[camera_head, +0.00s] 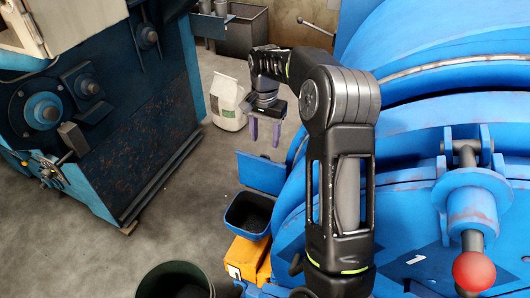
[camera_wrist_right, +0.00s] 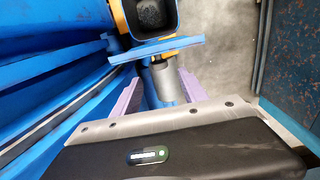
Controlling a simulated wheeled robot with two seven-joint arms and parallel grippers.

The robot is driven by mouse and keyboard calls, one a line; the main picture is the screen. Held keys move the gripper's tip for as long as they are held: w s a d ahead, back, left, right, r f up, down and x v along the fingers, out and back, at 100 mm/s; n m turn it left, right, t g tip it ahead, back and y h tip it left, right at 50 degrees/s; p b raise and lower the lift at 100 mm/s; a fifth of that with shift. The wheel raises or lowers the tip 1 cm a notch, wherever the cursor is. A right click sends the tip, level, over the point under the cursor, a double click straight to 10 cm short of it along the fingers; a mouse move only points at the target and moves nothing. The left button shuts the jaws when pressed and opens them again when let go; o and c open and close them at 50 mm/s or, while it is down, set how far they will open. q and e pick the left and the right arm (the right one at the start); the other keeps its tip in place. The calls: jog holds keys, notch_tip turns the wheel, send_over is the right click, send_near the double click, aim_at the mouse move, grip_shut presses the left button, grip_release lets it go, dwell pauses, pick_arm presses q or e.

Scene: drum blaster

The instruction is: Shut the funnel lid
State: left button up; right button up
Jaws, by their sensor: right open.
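The funnel (camera_head: 233,225) is a dark-lined blue box on the side of the big blue machine. Its lid (camera_head: 261,172) is a flat blue plate standing up at the funnel's far edge, so the funnel is open. In the right wrist view the lid (camera_wrist_right: 157,51) shows nearly edge-on below the open funnel (camera_wrist_right: 172,30). My right gripper (camera_head: 265,133) has its two purple fingers apart and empty. It hangs above and beyond the lid, on its outer side, and appears not to touch it. My right gripper's fingers (camera_wrist_right: 160,92) also show in the wrist view. My left gripper is not in view.
The blue drum machine (camera_head: 430,65) fills the right side, with a red-knobbed lever (camera_head: 473,271) in front. A yellow part (camera_head: 243,256) sits below the funnel. A dark bin (camera_head: 175,279), a white bag (camera_head: 227,101) and another blue machine (camera_head: 125,120) stand left. Floor between is clear.

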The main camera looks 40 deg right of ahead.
aim_at(265, 155)
notch_tip(265, 155, down, 8)
jog(key=shift+a+r+p, duration=0.1)
jog(key=shift+r+p, duration=0.15)
jog(key=shift+p, duration=0.35)
grip_shut()
dwell(1.2)
